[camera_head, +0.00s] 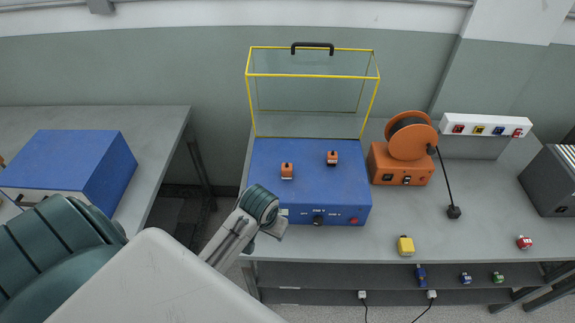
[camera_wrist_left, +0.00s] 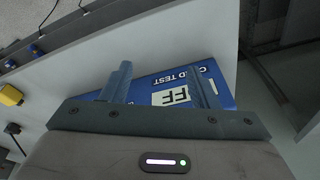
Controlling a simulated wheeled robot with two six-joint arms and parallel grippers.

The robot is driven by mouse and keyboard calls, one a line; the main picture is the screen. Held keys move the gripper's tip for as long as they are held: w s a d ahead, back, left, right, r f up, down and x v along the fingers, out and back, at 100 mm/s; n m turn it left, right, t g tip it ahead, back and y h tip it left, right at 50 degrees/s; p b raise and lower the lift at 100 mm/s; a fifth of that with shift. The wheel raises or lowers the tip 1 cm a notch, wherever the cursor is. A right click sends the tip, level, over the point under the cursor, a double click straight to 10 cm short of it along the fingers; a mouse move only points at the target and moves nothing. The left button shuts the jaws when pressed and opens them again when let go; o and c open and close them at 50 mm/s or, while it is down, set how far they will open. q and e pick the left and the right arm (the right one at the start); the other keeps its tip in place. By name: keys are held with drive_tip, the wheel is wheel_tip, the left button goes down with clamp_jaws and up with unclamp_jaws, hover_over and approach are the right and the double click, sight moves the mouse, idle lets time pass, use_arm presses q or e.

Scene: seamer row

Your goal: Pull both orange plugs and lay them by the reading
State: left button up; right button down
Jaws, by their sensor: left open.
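Two orange plugs, the left one (camera_head: 287,172) and the right one (camera_head: 332,158), stand apart on top of the blue box (camera_head: 268,152). The box front has a black knob, a red button and small white lettering. My left gripper (camera_head: 280,228) is at the box's front left corner, below and in front of the plugs. In the left wrist view the left gripper (camera_wrist_left: 163,85) is open. The orange plugs are not in that view. My right gripper is not in view.
A yellow-edged clear guard (camera_head: 314,75) stands upright behind the box. An orange cable reel (camera_head: 402,165) stands right of it. A yellow plug (camera_head: 405,245) and a red plug (camera_head: 524,242) lie near the bench's front edge. Bare bench (camera_head: 480,205) lies between.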

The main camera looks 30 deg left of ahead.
sight(287, 167)
use_arm(q)
drive_tip(key=w+a+r, duration=0.1)
drive_tip(key=w, duration=0.3)
drive_tip(key=w+a+r+n, duration=0.1)
drive_tip(key=w, duration=0.3)
drive_tip(key=w+a+r+n+g, duration=0.1)
drive_tip(key=w+a, duration=0.1)
drive_tip(key=w, duration=0.2)
drive_tip(key=shift+r, duration=0.25)
drive_tip(key=w+a+r+n, duration=0.1)
drive_tip(key=w+r, duration=0.1)
drive_tip(key=w, duration=0.1)
drive_tip(key=w+a+r+n, duration=0.1)
drive_tip(key=w+r, duration=0.1)
drive_tip(key=w, duration=0.1)
drive_tip(key=w+a+r+g, duration=0.1)
drive_tip(key=w+r, duration=0.1)
drive_tip(key=shift+w+a+r+n+h, duration=0.3)
drive_tip(key=shift+w+n+h, duration=0.1)
drive_tip(key=shift+r, duration=0.2)
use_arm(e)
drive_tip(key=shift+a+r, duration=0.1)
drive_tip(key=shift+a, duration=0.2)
use_arm(q)
drive_tip(key=shift+f, duration=0.1)
